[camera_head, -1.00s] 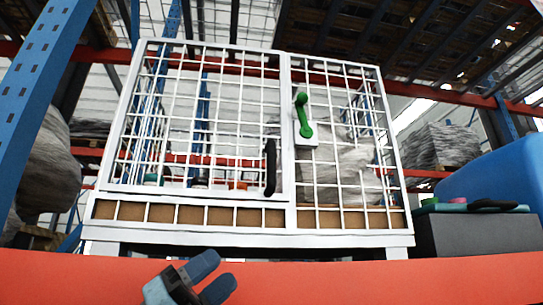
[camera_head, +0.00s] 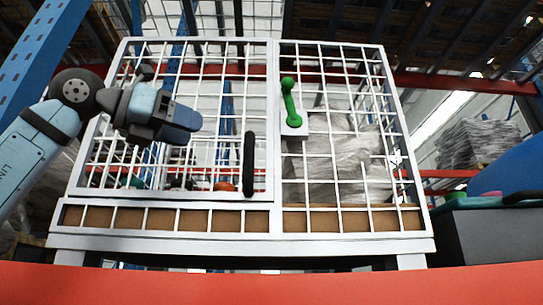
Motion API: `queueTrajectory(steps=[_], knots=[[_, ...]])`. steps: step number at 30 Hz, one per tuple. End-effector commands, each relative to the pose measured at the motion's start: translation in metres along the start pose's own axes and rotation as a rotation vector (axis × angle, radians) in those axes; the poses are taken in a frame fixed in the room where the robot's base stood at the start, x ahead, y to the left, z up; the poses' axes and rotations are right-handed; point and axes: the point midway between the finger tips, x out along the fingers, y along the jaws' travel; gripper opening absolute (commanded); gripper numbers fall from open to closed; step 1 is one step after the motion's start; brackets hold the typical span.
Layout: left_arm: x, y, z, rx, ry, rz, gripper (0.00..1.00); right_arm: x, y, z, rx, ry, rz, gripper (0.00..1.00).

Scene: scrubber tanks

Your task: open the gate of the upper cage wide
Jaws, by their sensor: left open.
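The upper cage (camera_head: 240,248) is a white wire-mesh box on an orange-red beam. Its gate (camera_head: 172,196) is the left front panel, with a black vertical handle (camera_head: 249,165) near its right edge. The gate looks closed, in line with the front. A green lever (camera_head: 290,100) on a white plate sits on the fixed panel just right of the gate, standing nearly upright. My left gripper (camera_head: 195,122) is in front of the gate's upper left part, left of and above the black handle, open and empty. My right gripper is out of view.
The orange-red beam (camera_head: 270,283) crosses the front below the cage. A blue upright (camera_head: 35,62) stands at the left. A dark grey box (camera_head: 490,233) and a blue container (camera_head: 515,165) stand at the right. Small items lie inside the cage behind the gate.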

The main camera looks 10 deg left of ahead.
Motion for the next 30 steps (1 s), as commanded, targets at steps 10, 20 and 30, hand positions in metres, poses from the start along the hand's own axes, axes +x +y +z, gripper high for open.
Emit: queueTrajectory(steps=[10,20,30], knots=[[0.032,0.001,0.004,0.002,0.004,0.011,0.47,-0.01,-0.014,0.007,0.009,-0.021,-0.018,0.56],[0.101,0.002,0.004,0.001,0.004,0.011,0.47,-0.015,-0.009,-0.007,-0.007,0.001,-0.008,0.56],[0.134,0.002,0.002,0.002,0.002,0.011,0.47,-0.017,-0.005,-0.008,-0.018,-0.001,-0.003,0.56]])
